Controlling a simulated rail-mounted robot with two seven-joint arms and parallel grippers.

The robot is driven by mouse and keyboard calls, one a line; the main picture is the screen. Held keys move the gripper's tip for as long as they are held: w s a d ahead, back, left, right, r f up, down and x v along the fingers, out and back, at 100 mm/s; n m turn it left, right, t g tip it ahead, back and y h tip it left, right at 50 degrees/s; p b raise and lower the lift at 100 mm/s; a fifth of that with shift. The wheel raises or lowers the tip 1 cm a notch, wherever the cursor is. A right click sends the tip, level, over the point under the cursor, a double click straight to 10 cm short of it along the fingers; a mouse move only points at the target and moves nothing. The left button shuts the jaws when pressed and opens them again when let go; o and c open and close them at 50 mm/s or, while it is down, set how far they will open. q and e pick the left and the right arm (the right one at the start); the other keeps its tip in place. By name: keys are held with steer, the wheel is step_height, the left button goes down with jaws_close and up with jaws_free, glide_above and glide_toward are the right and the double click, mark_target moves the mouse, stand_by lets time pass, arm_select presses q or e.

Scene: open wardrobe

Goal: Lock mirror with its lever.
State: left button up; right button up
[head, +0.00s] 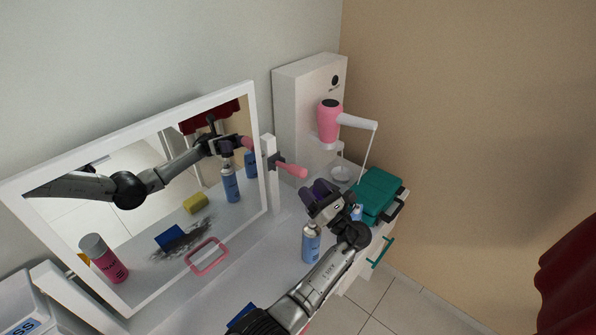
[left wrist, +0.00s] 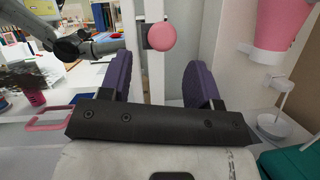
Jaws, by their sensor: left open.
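The mirror (head: 130,235) is a large panel in a white frame, with a dark smudge and a pink handle (head: 207,257) at its lower edge. It leans back at an angle. Its lever (head: 290,169) is a pink rod with a rounded end, on a white post (head: 268,165) at the mirror's right side. In the left wrist view the lever's round pink end (left wrist: 162,37) lies ahead, between the lines of my two fingers. My left gripper (head: 320,193), with purple finger pads, is open and empty, just right of and below the lever, apart from it. My right gripper is not in view.
A blue spray can (head: 311,244) stands on the counter below my left gripper. A pink hair dryer (head: 330,120) hangs on a white cabinet behind. A teal box (head: 377,194) sits at the counter's right edge. A blue item (head: 240,316) lies near my arm.

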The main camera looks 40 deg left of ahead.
mark_target(297, 171)
arm_select(q)
steer(key=x, duration=0.7)
steer(key=shift+w+a, duration=0.1)
steer(key=shift+a, duration=0.05)
jaws_close()
stand_by(0.4)
